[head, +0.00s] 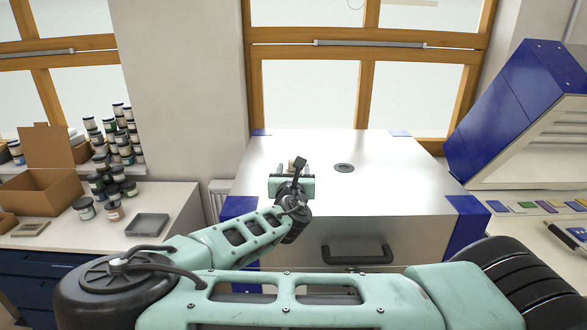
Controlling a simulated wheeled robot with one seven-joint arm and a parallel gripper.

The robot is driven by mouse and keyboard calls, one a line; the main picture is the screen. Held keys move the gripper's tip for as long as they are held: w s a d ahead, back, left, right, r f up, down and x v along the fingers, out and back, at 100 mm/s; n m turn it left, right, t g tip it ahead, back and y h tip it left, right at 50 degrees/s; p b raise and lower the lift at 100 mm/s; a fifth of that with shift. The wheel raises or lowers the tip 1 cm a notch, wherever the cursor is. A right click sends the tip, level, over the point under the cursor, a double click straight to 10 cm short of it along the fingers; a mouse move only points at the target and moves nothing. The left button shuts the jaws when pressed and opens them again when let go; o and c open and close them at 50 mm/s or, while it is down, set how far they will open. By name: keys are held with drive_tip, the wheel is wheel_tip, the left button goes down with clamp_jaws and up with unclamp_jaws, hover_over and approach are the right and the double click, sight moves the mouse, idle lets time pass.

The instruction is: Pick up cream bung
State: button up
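My gripper (292,178) is over the left part of the white kiln's top (390,160), pointing away from the camera. A small cream or tan piece (291,166), likely the cream bung, shows just beyond the gripper body, beside a dark upright part of my wrist. Most of it is hidden by my gripper. I cannot tell whether the fingers touch it or are closed on it. A dark round ring or hole (344,168) is in the kiln top, to the right of my gripper.
The kiln has blue corners and a dark front handle (357,254). A blue tilted cabinet (508,105) stands at right, above coloured tiles (545,207). At left, a counter holds stacked jars (120,140), a cardboard box (45,185) and a grey tray (147,225). The kiln top's right side is clear.

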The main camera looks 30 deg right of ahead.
sight(293, 160)
drive_tip(key=p+x, duration=0.2)
drive_tip(key=x, duration=0.1)
drive_tip(key=shift+w+d+r, duration=0.1)
drive_tip(key=shift+w+r, duration=0.15)
drive_tip(key=shift+w+d+f+p, duration=0.25)
drive_tip(key=shift+w+d+p, duration=0.1)
drive_tip(key=shift+w+p, duration=0.1)
drive_tip(key=c, duration=1.1)
